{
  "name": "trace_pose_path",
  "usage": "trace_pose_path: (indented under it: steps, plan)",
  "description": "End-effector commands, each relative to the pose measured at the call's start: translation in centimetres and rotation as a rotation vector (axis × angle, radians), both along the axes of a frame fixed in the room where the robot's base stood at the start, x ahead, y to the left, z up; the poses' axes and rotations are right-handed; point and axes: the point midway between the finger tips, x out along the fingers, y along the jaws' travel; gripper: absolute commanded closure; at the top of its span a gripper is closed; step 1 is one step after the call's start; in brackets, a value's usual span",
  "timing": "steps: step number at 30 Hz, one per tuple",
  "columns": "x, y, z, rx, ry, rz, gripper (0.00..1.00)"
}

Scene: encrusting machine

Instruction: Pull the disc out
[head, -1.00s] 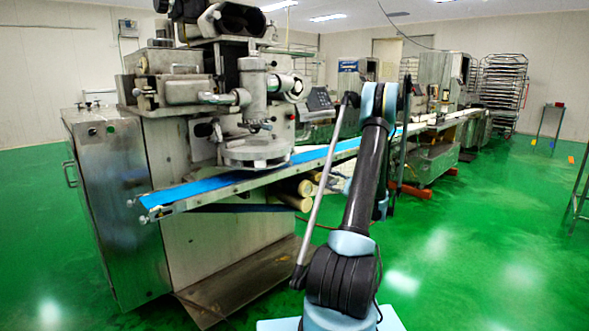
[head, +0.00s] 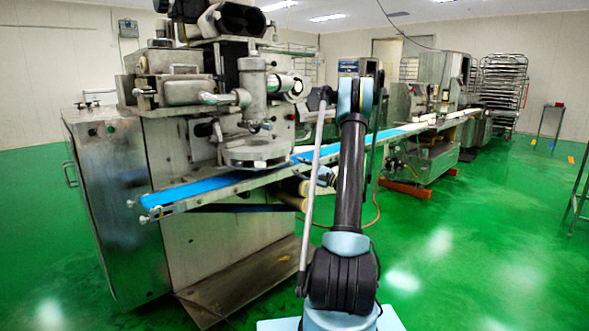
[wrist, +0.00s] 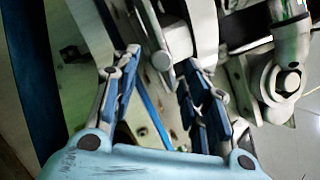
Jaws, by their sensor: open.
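The disc (head: 254,153) is a round, flat metal piece under the encrusting machine's nozzle, just above the blue conveyor belt. My gripper (wrist: 162,63) shows in the wrist view with its two fingers spread apart and nothing between them. Grey metal machine parts lie beyond the fingertips, but I cannot tell which of them, if any, is the disc. In the head view my arm stands to the right of the disc, and part of it reaches left by the belt's side. The gripper's jaws cannot be made out there.
The encrusting machine (head: 165,150) fills the left side. Its blue conveyor belt (head: 200,188) slopes up to the right under the disc. A bent metal sheet (head: 245,283) lies at its foot. Green floor (head: 480,250) is open on the right; racks (head: 503,85) stand far back.

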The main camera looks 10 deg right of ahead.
Motion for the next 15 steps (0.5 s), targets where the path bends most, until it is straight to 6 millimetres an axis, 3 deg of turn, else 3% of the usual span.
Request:
trace_pose_path:
  steps: [6,15]
  plan:
    - [1.4,2.0,0.6,0.001,0.001,0.000,0.59]
    - [1.9,2.6,0.8,0.000,0.000,-0.001,0.59]
